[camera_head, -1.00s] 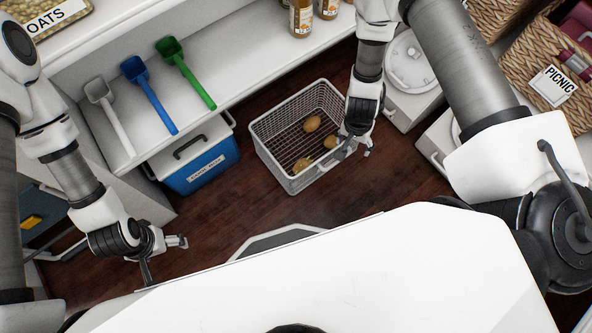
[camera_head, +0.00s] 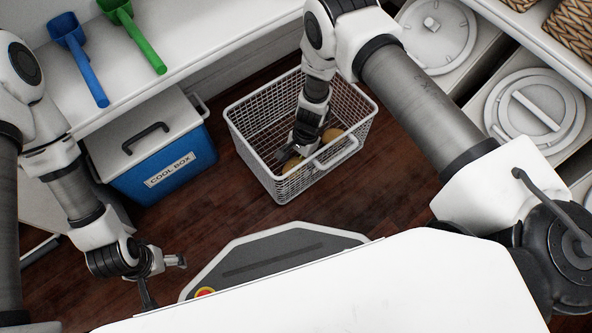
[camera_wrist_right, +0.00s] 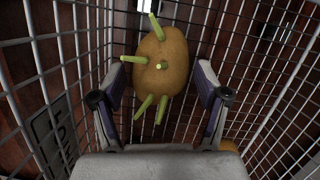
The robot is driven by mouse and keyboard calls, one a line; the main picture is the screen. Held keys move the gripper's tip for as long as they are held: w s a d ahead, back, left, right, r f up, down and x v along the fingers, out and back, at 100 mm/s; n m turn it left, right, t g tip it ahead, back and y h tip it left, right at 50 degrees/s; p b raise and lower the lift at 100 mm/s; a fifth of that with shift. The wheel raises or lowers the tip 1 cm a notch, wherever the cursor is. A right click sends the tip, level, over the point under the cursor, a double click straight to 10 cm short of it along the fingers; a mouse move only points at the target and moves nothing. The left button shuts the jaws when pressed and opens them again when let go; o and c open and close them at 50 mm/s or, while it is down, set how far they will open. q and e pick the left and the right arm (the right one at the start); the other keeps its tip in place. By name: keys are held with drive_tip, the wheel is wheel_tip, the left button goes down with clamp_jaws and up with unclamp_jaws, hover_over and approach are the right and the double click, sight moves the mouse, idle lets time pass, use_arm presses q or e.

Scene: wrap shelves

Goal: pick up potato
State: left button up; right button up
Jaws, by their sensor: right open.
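A white wire basket (camera_head: 258,162) stands on the dark wooden floor in the head view. My right gripper (camera_wrist_right: 162,72) reaches down inside it and is open. In the right wrist view a brown potato (camera_wrist_right: 172,62) with several green sprouts lies between and just beyond its fingers, one on each side. Brown potatoes also show in the basket in the head view, one right of the gripper (camera_head: 333,135) and one below it (camera_head: 291,164), partly hidden. My left gripper (camera_head: 165,281) is open and empty over the floor at the lower left.
A blue cool box (camera_head: 170,172) stands left of the basket, under a white shelf with a blue scoop (camera_head: 80,60) and a green scoop (camera_head: 138,38). White bins with round lids (camera_head: 535,108) are at the right. The basket walls closely surround the right gripper.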

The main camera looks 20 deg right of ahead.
sight(297, 163)
drive_tip(key=shift+x, duration=0.75)
drive_tip(key=shift+r, duration=0.15)
use_arm(q)
drive_tip(key=shift+f, duration=0.35)
use_arm(e)
drive_tip(key=c, duration=1)
drive_tip(key=shift+c, duration=0.2)
drive_tip(key=shift+w+d+r+p, duration=0.15)
drive_tip(key=shift+r+p, duration=0.4)
drive_tip(key=shift+p, duration=0.15)
wheel_tip(297, 163, up, 11)
drive_tip(key=p, duration=0.6)
use_arm(q)
wheel_tip(297, 163, up, 7)
use_arm(e)
drive_tip(key=w+d, duration=1.1)
drive_tip(key=w, duration=0.4)
drive_tip(key=shift+w+d+f, duration=0.3)
drive_tip(key=shift+w+d, duration=0.05)
drive_tip(key=shift+w, duration=0.05)
